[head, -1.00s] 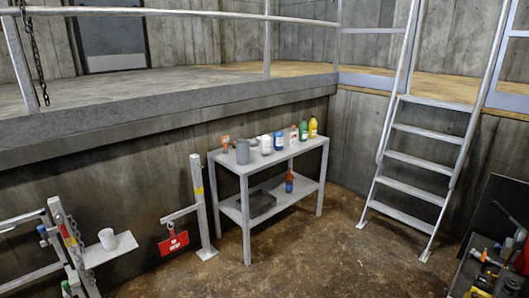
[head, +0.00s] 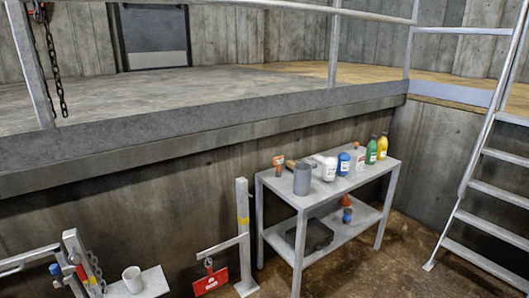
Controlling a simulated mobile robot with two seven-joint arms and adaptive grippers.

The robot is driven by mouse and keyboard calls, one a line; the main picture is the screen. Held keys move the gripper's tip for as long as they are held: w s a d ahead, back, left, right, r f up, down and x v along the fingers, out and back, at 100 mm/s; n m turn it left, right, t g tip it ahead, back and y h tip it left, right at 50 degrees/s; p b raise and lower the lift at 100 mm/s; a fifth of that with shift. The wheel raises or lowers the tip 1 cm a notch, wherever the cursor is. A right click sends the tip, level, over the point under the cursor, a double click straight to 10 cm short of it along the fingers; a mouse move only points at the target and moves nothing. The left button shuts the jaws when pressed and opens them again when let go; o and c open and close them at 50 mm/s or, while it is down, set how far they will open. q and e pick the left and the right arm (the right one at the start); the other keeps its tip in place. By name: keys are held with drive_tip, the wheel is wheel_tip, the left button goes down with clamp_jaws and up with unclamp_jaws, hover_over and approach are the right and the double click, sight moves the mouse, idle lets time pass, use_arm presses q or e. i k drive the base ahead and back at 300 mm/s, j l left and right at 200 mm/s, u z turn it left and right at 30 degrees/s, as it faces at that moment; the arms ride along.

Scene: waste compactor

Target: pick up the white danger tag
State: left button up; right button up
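I cannot make out a white danger tag in the head view. A red tag or sign (head: 211,282) with small white lettering hangs from the side arm of a grey post (head: 243,235) at the bottom centre-left. Its lettering is too small to read. Neither of my grippers shows in this view.
A grey two-level table (head: 272,181) bears several bottles and a grey cup (head: 302,178), with a dark tray (head: 310,234) on its lower shelf. A white cup (head: 132,279) stands on a small shelf (head: 155,282). A raised platform (head: 200,133) and a ladder (head: 490,190) bound the space.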

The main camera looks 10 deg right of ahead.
sight(359, 168)
drive_tip(key=i+l+z, duration=0.1)
drive_tip(key=i+z, duration=0.55)
drive_tip(key=z, duration=0.15)
drive_tip(key=i+j+z, duration=0.15)
drive_tip(key=i+z, duration=0.25)
drive_tip(key=i+l+z, duration=0.15)
drive_tip(key=i+z, duration=0.2)
drive_tip(key=i, duration=0.2)
drive_tip(key=i+z, duration=0.3)
drive_tip(key=i, duration=0.3)
